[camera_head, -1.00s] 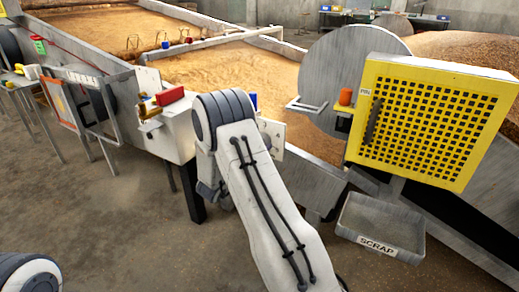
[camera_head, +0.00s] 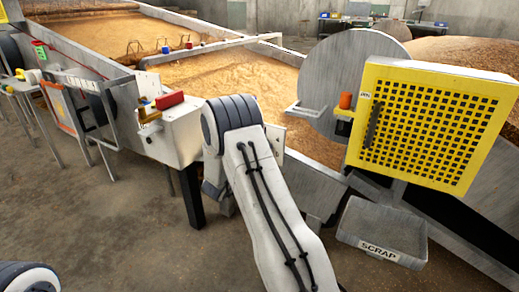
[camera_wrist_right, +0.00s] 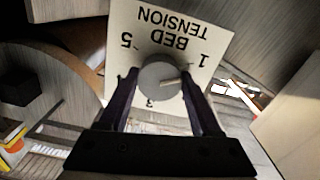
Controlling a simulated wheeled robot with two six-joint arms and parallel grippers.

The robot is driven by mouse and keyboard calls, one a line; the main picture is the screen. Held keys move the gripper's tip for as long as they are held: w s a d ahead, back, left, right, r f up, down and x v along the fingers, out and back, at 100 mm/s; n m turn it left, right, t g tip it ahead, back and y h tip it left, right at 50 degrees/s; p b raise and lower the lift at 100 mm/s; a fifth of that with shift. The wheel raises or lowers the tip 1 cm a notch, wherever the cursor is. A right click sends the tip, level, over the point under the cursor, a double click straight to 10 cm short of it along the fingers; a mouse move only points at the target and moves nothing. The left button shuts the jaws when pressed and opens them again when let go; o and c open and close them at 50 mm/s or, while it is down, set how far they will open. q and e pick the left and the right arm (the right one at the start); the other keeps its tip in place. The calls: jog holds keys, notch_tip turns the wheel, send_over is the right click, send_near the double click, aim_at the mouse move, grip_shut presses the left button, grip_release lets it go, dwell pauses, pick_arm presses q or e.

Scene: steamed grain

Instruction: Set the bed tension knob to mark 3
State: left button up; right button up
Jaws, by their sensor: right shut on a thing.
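In the right wrist view the round grey bed tension knob (camera_wrist_right: 158,82) sits on a white plate (camera_wrist_right: 181,22) lettered BED TENSION, which appears upside down. The marks 5, 1 and 3 show around the knob. My right gripper (camera_wrist_right: 160,78) is shut on the knob, with one dark finger on each side. In the head view my right arm hides the knob and gripper. My left gripper is out of view.
A yellow perforated guard (camera_head: 430,125) and a grey SCRAP tray (camera_head: 383,228) stand right of my right arm. A white box with a red block (camera_head: 170,99) on it stands left. Grain fills the bed behind.

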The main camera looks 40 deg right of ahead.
jog(key=shift+w+a+f+m+b, duration=0.15)
jog(key=shift+m+b, duration=3.45)
jog(key=shift+m, duration=2.3)
jog(key=shift+w+a+r+m+b, duration=0.1)
jog(key=shift+m+b, duration=3.45)
jog(key=shift+m, duration=2.35)
jog(key=o, duration=1.4)
jog(key=shift+c, duration=0.2)
jog(key=shift+s+d, duration=0.1)
